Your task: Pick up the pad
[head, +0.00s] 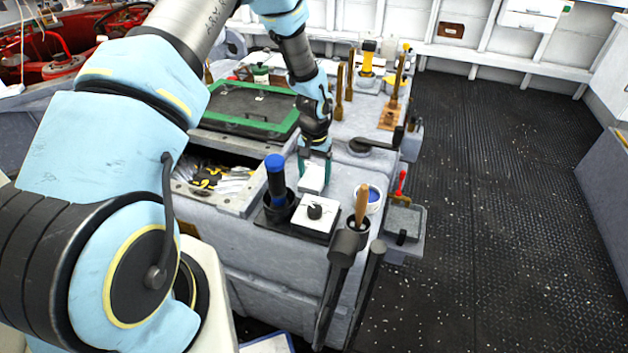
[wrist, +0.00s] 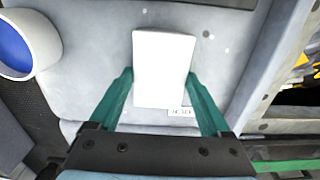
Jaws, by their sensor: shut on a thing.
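The pad is a plain white block (wrist: 163,68), seen from above in the wrist view. My gripper (wrist: 160,76) has its two teal fingers against the pad's left and right sides, shut on it. In the head view the pad (head: 313,178) shows below the teal fingers of my gripper (head: 315,163), over the grey worktop (head: 342,182). I cannot tell whether the pad touches the worktop or is just above it. Part of the pad is hidden by the gripper in the head view.
A white square block with a black knob (head: 316,228) is in front of the pad. A blue-topped tool in a black cup (head: 275,180) stands left, and a white tub with blue contents (head: 374,200) right. An open tool bin (head: 212,178) lies left.

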